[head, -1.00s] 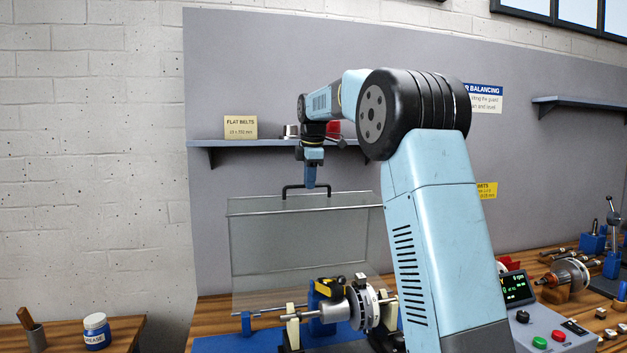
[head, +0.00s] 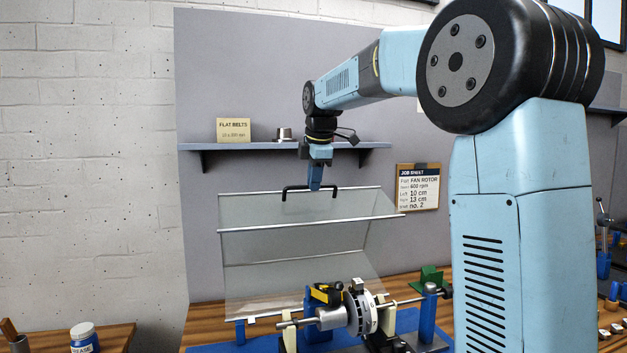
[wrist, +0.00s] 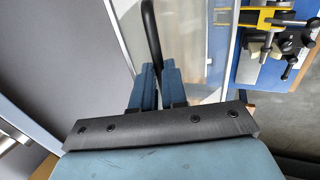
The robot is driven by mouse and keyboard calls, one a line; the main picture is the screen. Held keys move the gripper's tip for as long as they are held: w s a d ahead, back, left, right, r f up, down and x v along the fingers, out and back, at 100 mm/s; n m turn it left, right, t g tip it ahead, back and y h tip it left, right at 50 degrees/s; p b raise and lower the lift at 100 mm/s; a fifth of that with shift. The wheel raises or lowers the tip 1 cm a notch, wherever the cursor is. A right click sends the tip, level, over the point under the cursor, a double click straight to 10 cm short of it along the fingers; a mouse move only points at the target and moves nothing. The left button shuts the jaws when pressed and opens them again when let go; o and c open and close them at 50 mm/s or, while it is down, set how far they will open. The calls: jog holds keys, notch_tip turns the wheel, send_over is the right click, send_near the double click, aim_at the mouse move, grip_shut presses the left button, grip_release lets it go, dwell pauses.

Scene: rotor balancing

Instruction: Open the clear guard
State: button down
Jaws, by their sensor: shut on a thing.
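The clear guard (head: 290,245) is a see-through bent panel with metal edge rods, tilted up behind the balancing machine. A black bar handle (head: 296,188) sits along its top edge. My gripper (head: 315,188) reaches down to the handle and is shut on it. In the wrist view the two blue fingers (wrist: 153,82) close around the black handle (wrist: 151,35), and the clear panel (wrist: 190,45) shows beside them. The rotor (head: 360,308) on its shaft lies below and in front of the guard, uncovered from the front.
A shelf (head: 350,146) on the grey back panel is behind my gripper, with a flat belts card (head: 233,130) on it. A job sheet (head: 418,187) hangs to the right of the guard. A grease jar (head: 84,338) stands on the left bench.

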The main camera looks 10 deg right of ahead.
jog(key=shift+f, duration=0.3)
jog(key=c, duration=1.4)
grip_release()
jog(key=shift+w, duration=0.1)
jog(key=shift+o, duration=1.2)
jog(key=shift+r, duration=0.25)
jog(key=v, duration=1.3)
jog(key=shift+r, duration=0.2)
jog(key=shift+s, duration=0.2)
